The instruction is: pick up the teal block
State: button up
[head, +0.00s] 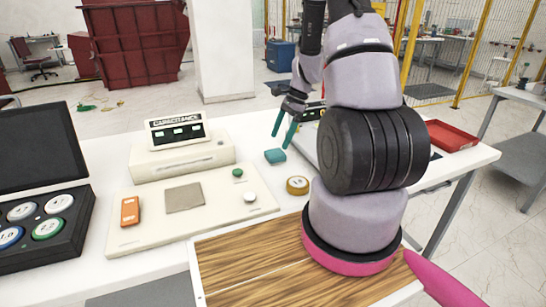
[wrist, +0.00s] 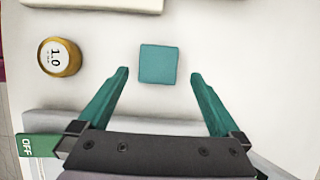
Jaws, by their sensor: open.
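The teal block (head: 275,156) lies on the white table (head: 300,171), to the right of the cream capacitance device. In the wrist view the teal block (wrist: 158,64) is a flat square just beyond the fingertips, about midway between their lines. My gripper (head: 283,130) has teal fingers and hangs above and near the block in the head view. In the wrist view my gripper (wrist: 159,73) is open and empty, its fingers spread wider than the block. No contact with the block shows.
A gold weight marked 1.0 (wrist: 60,57) stands left of the block in the wrist view. The capacitance device (head: 180,145) and its panel (head: 215,205) stand left of the block. A red tray (head: 450,136) lies at the right. A black case (head: 45,225) of discs is far left.

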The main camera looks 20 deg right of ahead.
aim_at(274, 153)
jog(key=shift+x, duration=2.8)
jog(key=shift+s+r, duration=0.1)
jog(key=c, duration=1.3)
notch_tip(274, 153, up, 10)
jog(key=shift+r, duration=0.1)
